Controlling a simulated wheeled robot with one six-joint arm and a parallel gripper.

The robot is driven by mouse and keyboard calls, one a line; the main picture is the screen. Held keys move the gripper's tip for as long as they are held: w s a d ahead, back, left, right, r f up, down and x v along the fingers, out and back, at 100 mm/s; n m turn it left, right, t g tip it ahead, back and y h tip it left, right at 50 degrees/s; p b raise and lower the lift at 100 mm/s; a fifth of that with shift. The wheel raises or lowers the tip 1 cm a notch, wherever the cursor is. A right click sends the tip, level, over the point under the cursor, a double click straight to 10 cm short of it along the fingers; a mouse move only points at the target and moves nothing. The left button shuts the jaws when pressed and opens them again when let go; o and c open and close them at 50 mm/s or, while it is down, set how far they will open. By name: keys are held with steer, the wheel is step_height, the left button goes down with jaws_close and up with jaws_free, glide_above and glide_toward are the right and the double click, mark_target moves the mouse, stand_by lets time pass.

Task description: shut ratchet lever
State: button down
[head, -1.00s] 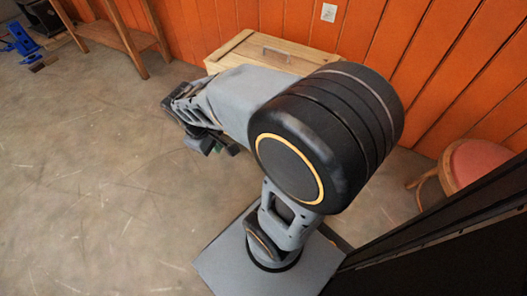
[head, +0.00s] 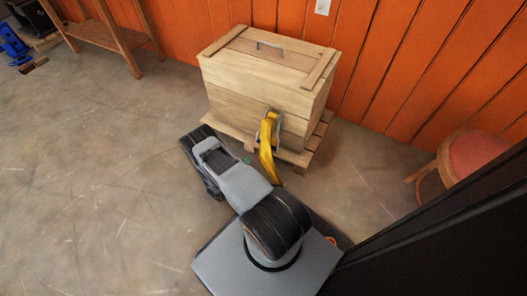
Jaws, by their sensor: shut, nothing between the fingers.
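A yellow ratchet lever (head: 266,150) sits on the front of a wooden crate (head: 247,98). Its upper end meets a small grey part at the crate's front face, and its long arm hangs out from the crate, slanting down toward me. My gripper (head: 247,160) is shut and empty, low in front of the crate and just left of the lever in the picture. My wrist and forearm hide most of it; only a small greenish bit shows. I cannot tell whether it touches the lever.
The crate stands on a wooden pallet (head: 300,158) against an orange plank wall (head: 385,60). A wooden table (head: 105,38) is at the back left. The floor at left is clear.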

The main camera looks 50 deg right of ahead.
step_height(320, 180, down, 5)
steer(key=s+n+t, duration=0.2)
steer(key=n+t, duration=0.1)
steer(key=n, duration=0.1)
steer(key=f+b+x, duration=0.1)
steer(key=b+x, duration=0.3)
steer(key=x, duration=0.9)
steer(key=shift+d+y+b, duration=0.15)
steer(key=shift+y+b, duration=0.15)
steer(key=shift+f, duration=0.1)
